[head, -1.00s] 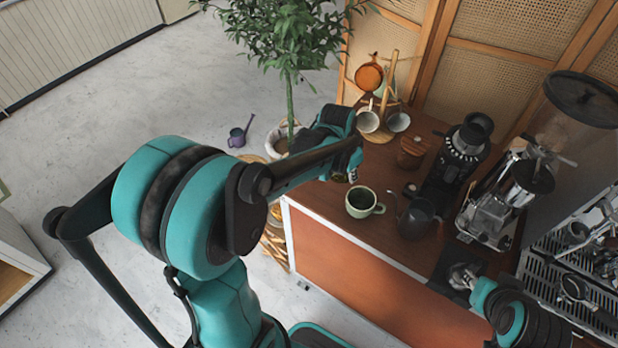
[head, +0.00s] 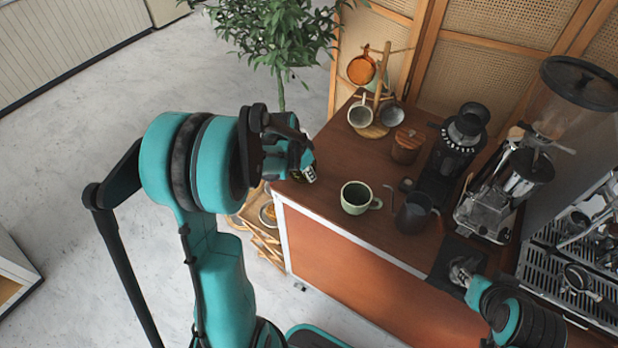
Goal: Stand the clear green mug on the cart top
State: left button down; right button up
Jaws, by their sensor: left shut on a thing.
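A pale green mug (head: 355,198) with a dark green inside stands upright on the brown cart top (head: 330,180), near its front left corner, handle to the right. I cannot tell whether it is see-through. My left gripper (head: 308,172) is to the left of this mug and apart from it, over the cart's left end. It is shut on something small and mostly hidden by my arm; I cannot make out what. My right arm reaches in at the lower right, and its gripper (head: 462,272) is over a black mat, with its jaws unclear.
A mug tree (head: 378,85) with an orange, a white and a grey mug stands at the back. A wooden canister (head: 407,146), a dark pitcher (head: 414,214), a black grinder (head: 462,140) and an espresso machine (head: 575,235) crowd the right. The cart's left end is mostly bare.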

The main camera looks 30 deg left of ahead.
pick_arm(q)
jog(key=shift+f, duration=0.6)
jog(key=c, duration=2.1)
grip_release()
jog(key=o, duration=0.4)
